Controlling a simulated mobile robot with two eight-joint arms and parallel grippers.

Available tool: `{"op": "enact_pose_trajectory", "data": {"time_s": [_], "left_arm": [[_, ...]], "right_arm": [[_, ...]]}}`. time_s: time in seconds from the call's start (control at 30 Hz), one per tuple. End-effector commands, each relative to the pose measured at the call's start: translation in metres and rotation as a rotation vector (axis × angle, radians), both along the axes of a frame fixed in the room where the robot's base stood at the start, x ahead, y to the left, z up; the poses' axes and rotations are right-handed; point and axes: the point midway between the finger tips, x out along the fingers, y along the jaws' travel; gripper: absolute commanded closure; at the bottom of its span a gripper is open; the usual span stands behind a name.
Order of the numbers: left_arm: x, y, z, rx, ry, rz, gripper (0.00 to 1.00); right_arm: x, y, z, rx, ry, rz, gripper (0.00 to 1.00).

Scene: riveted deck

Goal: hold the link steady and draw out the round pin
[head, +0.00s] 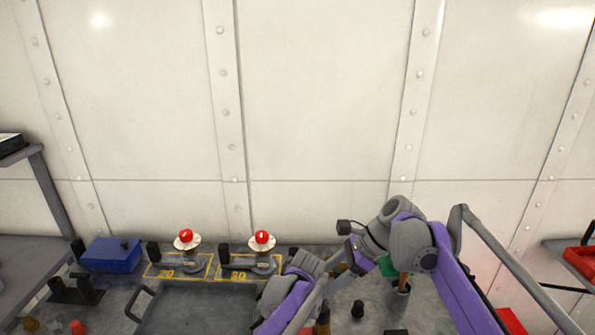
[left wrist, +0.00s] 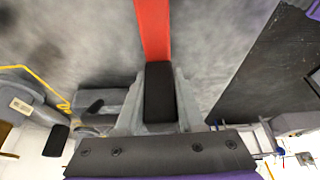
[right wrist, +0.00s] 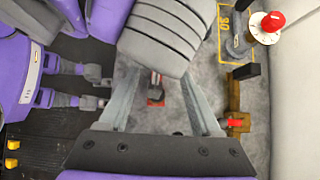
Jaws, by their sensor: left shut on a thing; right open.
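In the left wrist view my left gripper (left wrist: 160,80) is shut on a black block-like piece (left wrist: 160,95). A straight red bar (left wrist: 153,30), which looks like the link, runs on from it to the top of the picture. In the right wrist view my right gripper (right wrist: 160,78) is open, its fingers apart. A small red and pale metal piece (right wrist: 155,96) shows between and beyond the fingers. I cannot tell if it is the round pin or part of the link. My left arm's grey ribbed part hides what lies above it. In the head view my arms hide the work spot.
Two red-topped round fittings (head: 186,237) (head: 262,238) stand on yellow-marked plates at the back, by a blue box (head: 112,254). A dark tray (head: 200,312) lies in front. A brown post (right wrist: 235,98) with an orange-red piece stands right of my right gripper.

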Motion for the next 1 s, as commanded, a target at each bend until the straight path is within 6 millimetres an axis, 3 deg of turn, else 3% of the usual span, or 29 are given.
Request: {"op": "enact_pose_trajectory", "data": {"time_s": [0.6, 1.0], "left_arm": [[0.0, 0.0, 0.0, 0.0, 0.0, 0.0, 1.0], [0.0, 0.0, 0.0, 0.0, 0.0, 0.0, 1.0]], "right_arm": [[0.0, 0.0, -0.076, 0.0, 0.0, 0.0, 0.35], [0.0, 0.0, -0.089, 0.0, 0.0, 0.0, 0.35]]}}
